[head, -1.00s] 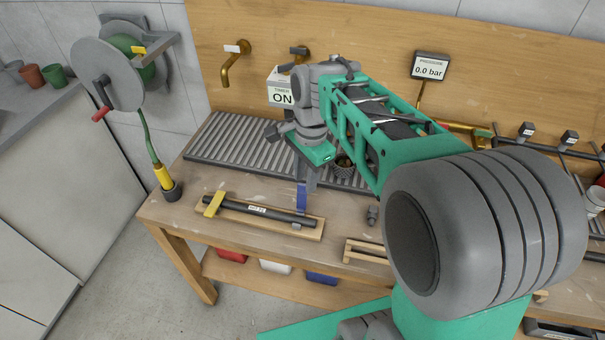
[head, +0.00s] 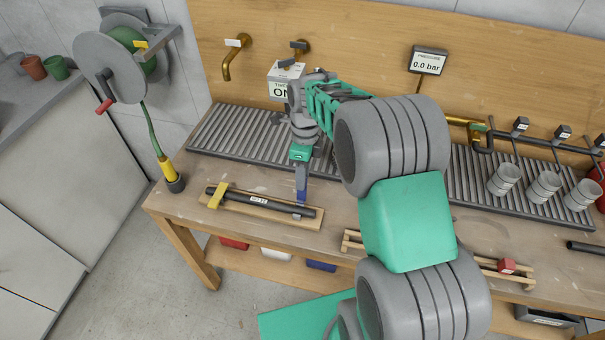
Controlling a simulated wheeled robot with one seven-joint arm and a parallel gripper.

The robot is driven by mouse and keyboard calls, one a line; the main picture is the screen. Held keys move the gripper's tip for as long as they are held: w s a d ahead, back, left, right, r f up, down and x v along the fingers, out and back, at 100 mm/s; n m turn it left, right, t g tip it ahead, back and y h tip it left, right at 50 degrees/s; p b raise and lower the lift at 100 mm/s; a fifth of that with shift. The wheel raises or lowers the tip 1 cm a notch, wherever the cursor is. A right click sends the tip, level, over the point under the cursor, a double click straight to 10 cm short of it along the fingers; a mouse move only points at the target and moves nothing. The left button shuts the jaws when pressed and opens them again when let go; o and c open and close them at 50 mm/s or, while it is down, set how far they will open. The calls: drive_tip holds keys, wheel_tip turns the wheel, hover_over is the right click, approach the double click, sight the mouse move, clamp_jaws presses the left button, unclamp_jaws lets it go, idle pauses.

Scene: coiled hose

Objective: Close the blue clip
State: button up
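A black tube (head: 256,200) with a white label lies on a wooden board (head: 240,213) near the front of the bench. A yellow clip (head: 217,196) is at its left end. The blue clip (head: 301,196) is at its right end, and a narrow blue part of it stands up there. My gripper (head: 302,182) points down directly over the blue clip, with its fingers at or very close to the clip's top. The fingers hide part of the clip, so I cannot tell contact, how far the clip is closed, or the finger gap.
Behind my gripper are a ribbed drain grate (head: 240,138) and a white box (head: 283,80) marked ON. A hose reel (head: 110,68) is at left, its yellow nozzle (head: 167,170) in a dark holder. Grey cups (head: 541,187) stand on the right.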

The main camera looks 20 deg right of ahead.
drive_tip(key=shift+c, duration=0.2)
clamp_jaws()
idle(1.1)
